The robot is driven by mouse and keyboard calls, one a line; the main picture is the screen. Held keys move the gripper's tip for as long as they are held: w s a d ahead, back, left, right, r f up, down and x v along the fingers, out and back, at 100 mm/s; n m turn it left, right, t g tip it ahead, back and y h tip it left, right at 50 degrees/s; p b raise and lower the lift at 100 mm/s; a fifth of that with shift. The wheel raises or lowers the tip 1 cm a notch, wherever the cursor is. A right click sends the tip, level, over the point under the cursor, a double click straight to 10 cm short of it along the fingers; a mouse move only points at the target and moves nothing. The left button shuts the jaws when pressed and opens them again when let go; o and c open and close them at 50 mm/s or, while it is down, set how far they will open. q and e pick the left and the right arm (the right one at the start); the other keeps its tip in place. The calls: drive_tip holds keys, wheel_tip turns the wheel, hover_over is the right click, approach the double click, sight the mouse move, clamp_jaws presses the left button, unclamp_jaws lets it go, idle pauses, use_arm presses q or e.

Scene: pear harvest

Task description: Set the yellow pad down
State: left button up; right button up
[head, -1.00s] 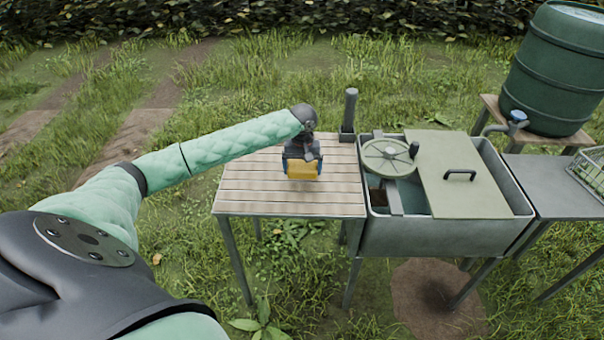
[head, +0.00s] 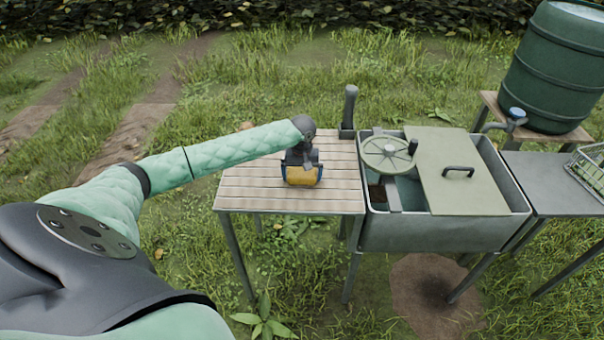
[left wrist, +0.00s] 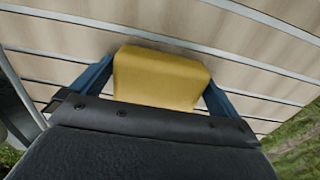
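The yellow pad (head: 301,177) is between the blue fingers of my left gripper (head: 302,171), over the slatted wooden table (head: 245,190). In the left wrist view the pad (left wrist: 160,80) sits between both fingers, which appear to press on its sides, with table slats behind it. The pad is very low at the tabletop; I cannot tell whether its underside touches the slats. My right gripper is not in view.
A dark upright post (head: 349,108) stands at the table's back right corner. A metal basin (head: 440,237) with a hand wheel (head: 389,152) and a lid (head: 456,185) adjoins on the right. The table's left and front slats are clear.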

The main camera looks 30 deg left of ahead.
sight(302, 172)
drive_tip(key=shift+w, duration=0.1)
use_arm(q)
drive_tip(key=shift+r, duration=0.25)
wheel_tip(302, 172, up, 12)
drive_tip(key=b, duration=0.4)
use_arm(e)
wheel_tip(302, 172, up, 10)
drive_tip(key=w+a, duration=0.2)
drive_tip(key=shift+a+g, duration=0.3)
use_arm(q)
drive_tip(key=shift+f, duration=0.15)
